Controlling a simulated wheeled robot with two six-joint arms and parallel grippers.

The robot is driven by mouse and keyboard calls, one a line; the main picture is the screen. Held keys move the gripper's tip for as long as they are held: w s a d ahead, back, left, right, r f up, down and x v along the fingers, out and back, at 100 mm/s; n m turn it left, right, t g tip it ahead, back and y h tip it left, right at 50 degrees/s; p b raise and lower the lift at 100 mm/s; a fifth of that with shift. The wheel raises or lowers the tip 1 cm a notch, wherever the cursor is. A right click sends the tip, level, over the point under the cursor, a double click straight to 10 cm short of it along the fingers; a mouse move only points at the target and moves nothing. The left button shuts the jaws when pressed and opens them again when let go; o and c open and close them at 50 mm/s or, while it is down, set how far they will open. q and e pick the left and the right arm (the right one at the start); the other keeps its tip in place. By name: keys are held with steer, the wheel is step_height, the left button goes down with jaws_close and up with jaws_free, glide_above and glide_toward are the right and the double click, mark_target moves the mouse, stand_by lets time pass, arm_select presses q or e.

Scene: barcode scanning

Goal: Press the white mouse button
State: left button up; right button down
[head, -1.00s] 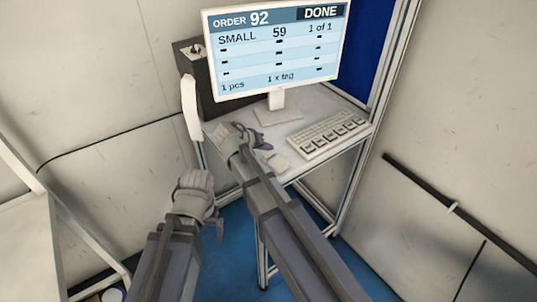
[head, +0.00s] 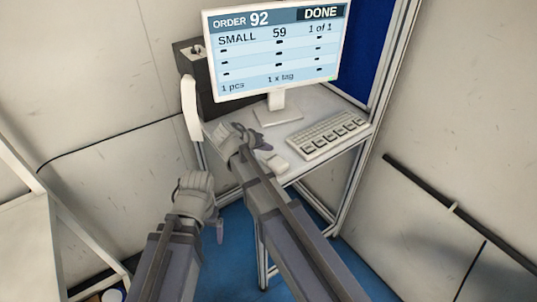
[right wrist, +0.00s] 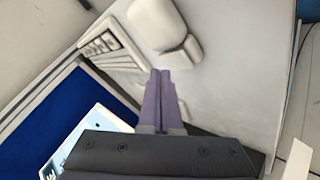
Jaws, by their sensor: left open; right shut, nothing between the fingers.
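The white mouse (head: 273,162) lies on the desk, left of the keyboard. My right gripper (head: 265,146) is shut and empty, just beyond the mouse on the monitor side. In the right wrist view its closed purple fingertips (right wrist: 165,72) are close to the mouse's front end; whether they touch cannot be told. My left gripper (head: 219,232) is open and empty, low in front of the desk, away from the mouse.
The monitor (head: 276,50) shows order 92 and DONE. The white keyboard (head: 328,135) lies right of the mouse. A dark box (head: 190,52) stands behind the monitor's left side. A white upright part (head: 191,108) rises at the desk's left edge.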

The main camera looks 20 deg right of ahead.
mark_target(267, 156)
steer(key=shift+f, duration=0.1)
stand_by(0.5)
steer(key=shift+f+b, duration=0.3)
steer(key=shift+b, duration=0.15)
steer(key=shift+f+b, duration=0.4)
stand_by(0.5)
steer(key=shift+r, duration=0.1)
steer(key=shift+r+p, duration=0.75)
steer(key=shift+p, duration=0.1)
step_height(267, 156, up, 5)
steer(key=p, duration=0.5)
stand_by(0.4)
